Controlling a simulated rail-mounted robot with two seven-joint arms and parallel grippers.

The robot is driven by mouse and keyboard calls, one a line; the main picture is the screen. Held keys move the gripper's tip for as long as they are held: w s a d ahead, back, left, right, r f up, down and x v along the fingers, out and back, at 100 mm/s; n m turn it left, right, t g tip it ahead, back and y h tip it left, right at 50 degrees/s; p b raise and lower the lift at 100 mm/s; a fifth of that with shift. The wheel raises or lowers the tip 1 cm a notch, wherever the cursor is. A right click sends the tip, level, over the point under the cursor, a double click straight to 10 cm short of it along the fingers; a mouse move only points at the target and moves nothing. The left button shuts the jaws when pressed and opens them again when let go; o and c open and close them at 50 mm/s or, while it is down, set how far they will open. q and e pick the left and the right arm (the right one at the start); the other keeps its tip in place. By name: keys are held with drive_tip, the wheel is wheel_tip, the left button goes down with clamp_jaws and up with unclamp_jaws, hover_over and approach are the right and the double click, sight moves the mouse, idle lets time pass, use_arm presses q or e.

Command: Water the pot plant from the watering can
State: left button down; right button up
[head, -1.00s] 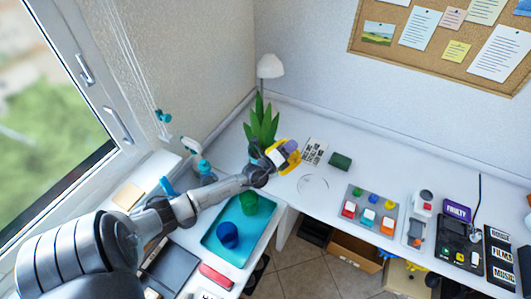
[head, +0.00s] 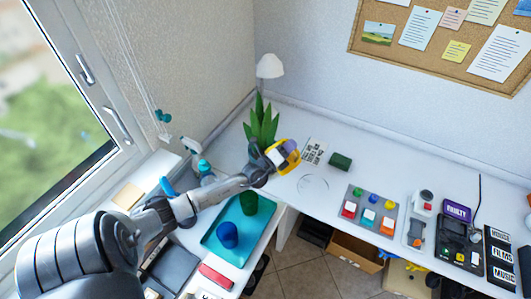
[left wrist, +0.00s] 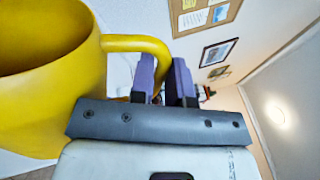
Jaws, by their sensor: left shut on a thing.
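The yellow watering can (head: 294,157) is at the end of my left arm above the white desk, beside the pot plant. My left gripper (head: 282,152) is shut on the can's handle. In the left wrist view the can (left wrist: 45,75) fills the left side, and its handle passes to the purple fingers (left wrist: 168,78). The plant's green pointed leaves (head: 262,122) stand upright just left of and behind the can. Its pot is mostly hidden behind my gripper. The can's spout is not clear in either view. My right gripper is not in view.
A white lamp (head: 270,66) stands behind the plant. A spray bottle (head: 193,148) is left of it. A teal tray (head: 215,246) with a blue cup (head: 228,235) and a green cup (head: 249,203) lies below my arm. A dark green block (head: 340,161) and a button board are to the right.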

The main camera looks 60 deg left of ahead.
use_arm(q)
drive_tip(key=shift+r, duration=0.1)
idle(0.7)
drive_tip(key=w+d+f+m+h+b, duration=0.1)
drive_tip(key=w+d+f+m+b, duration=0.1)
drive_tip(key=d+f+m, duration=0.4)
wheel_tip(320, 180, down, 2)
drive_tip(key=shift+d+f+m+g+b, duration=0.2)
drive_tip(key=shift+m+g+b, duration=0.3)
drive_tip(key=shift+m, duration=0.6)
drive_tip(key=shift+r, duration=0.1)
idle(0.5)
idle(0.4)
drive_tip(key=w+d+f+m+b, duration=0.1)
drive_tip(key=d+f+m+b, duration=0.2)
drive_tip(key=f+m, duration=0.2)
drive_tip(key=shift+w+d+f+g+h, duration=0.15)
drive_tip(key=shift+d+f+g+h, duration=0.15)
drive_tip(key=shift+f, duration=1.1)
